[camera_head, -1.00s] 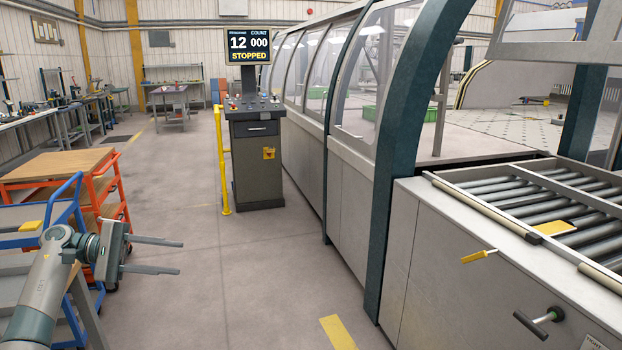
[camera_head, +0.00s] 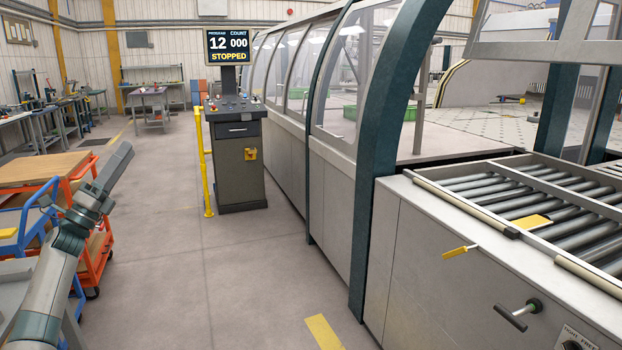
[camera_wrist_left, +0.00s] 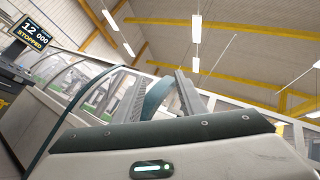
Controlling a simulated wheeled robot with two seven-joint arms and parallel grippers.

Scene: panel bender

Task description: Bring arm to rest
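My left gripper (camera_head: 122,157) is at the left of the head view, raised above the end of my left arm (camera_head: 52,275). It points up and slightly right, and its fingers line up so the gap does not show there. In the left wrist view, the two fingers of the left gripper (camera_wrist_left: 161,74) stand apart with nothing seen between them but the background. That view looks up toward the ceiling. My right arm and right gripper are not in view.
An orange cart with a wooden top (camera_head: 40,169) and a blue cart (camera_head: 30,222) stand close by my left arm. A control console (camera_head: 236,165) with a yellow post (camera_head: 203,165) is ahead. The machine with a roller table (camera_head: 495,205) fills the right. The middle floor is clear.

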